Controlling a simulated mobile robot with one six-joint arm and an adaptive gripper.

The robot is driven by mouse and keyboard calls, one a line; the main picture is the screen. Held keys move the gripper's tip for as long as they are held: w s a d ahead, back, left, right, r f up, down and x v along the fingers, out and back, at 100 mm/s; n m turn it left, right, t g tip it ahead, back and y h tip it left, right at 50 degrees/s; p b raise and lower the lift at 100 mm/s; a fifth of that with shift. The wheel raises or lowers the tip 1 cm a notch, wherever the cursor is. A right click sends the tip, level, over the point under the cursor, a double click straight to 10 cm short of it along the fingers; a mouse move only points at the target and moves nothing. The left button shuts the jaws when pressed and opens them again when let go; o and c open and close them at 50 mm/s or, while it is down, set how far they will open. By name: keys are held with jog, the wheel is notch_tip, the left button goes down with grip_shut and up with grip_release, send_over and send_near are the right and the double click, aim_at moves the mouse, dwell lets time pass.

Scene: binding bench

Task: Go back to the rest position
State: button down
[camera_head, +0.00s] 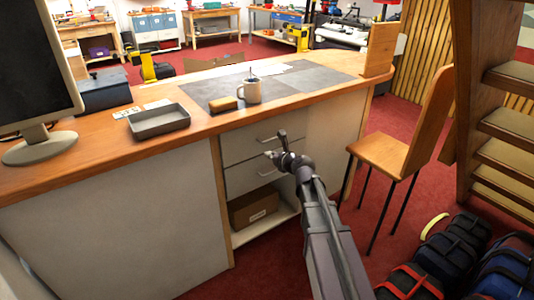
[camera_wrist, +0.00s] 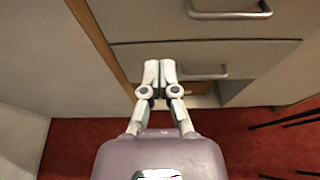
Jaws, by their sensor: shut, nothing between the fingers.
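My gripper (camera_head: 276,145) is in front of the desk's drawer fronts in the head view, at the end of my arm, which reaches up from the bottom right. In the wrist view my gripper (camera_wrist: 159,68) has its two pale fingers together with nothing between them. Behind the fingers are the drawer fronts (camera_wrist: 135,53) with metal handles. The gripper appears apart from the handles, though the exact gap is hard to tell.
The wooden desk (camera_head: 85,155) carries a monitor (camera_head: 35,60), a grey tray (camera_head: 158,121), a mug (camera_head: 250,91) and a mat (camera_head: 310,82). A wooden chair (camera_head: 385,155) stands right of my arm. Dark bags (camera_head: 450,255) lie at lower right. A box (camera_head: 254,207) sits in the open shelf.

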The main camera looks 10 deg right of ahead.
dwell(0.3)
jog(key=s+a+f+n+g+h, duration=0.1)
jog(key=s+f+n+g, duration=0.3)
jog(key=s+n, duration=0.3)
jog(key=s+f+n+g+h, duration=0.1)
jog(key=s+f+n+g, duration=0.2)
jog(key=s+f+n, duration=0.5)
jog(key=s+d+n+g+h, duration=0.5)
jog(key=s+d+n+g, duration=0.15)
jog(key=s+n, duration=0.7)
notch_tip(320, 180, up, 18)
jog(key=w+n+p, duration=0.1)
jog(key=n+p, duration=0.1)
jog(key=p, duration=1.7)
jog(key=shift+w+r+t, duration=0.15)
jog(key=shift+t, duration=0.2)
jog(key=shift+d, duration=0.1)
